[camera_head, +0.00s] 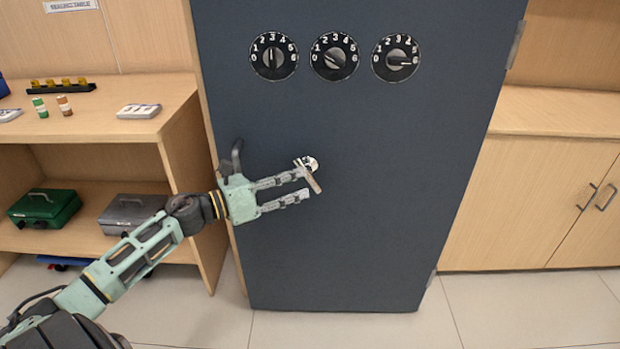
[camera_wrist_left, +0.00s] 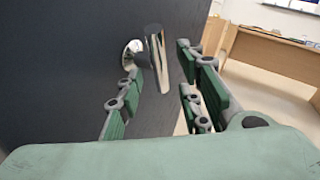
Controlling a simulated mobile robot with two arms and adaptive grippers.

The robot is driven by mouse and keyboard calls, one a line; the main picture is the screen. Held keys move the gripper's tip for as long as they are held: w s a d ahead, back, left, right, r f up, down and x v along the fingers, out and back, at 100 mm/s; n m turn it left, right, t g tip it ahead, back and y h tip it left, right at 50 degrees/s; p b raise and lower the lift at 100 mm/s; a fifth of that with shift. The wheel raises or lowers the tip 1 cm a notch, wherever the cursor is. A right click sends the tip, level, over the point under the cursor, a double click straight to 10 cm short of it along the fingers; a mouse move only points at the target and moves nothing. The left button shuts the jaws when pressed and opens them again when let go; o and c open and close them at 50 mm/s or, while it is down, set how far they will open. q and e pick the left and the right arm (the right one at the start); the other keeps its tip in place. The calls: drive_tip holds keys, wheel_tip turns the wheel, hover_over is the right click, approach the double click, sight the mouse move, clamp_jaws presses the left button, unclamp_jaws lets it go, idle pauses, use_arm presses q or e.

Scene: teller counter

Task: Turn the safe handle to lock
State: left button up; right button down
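The dark grey safe door (camera_head: 390,230) fills the middle of the head view. The safe handle, a shiny metal lever on a round base (camera_head: 311,177), sits near the door's middle and slants down to the right. It also shows in the left wrist view (camera_wrist_left: 159,60), lying between the finger lines near their tips. My left gripper (camera_head: 304,184) is open, with its fingertips at the handle, one above and one lower. I cannot tell if either finger touches it. The left wrist view also shows the two fingers (camera_wrist_left: 160,92) apart. My right gripper is not in view.
Three numbered dials (camera_head: 335,57) are on the door's upper part. A wooden shelf (camera_head: 100,125) on the left holds a green cash box (camera_head: 44,208) and a grey one (camera_head: 130,212). Wooden cabinets (camera_head: 535,205) stand on the right. The tiled floor in front is clear.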

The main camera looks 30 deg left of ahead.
sight(309, 176)
use_arm(q)
drive_tip(key=shift+x, duration=2.5)
drive_tip(key=shift+c, duration=0.2)
clamp_jaws()
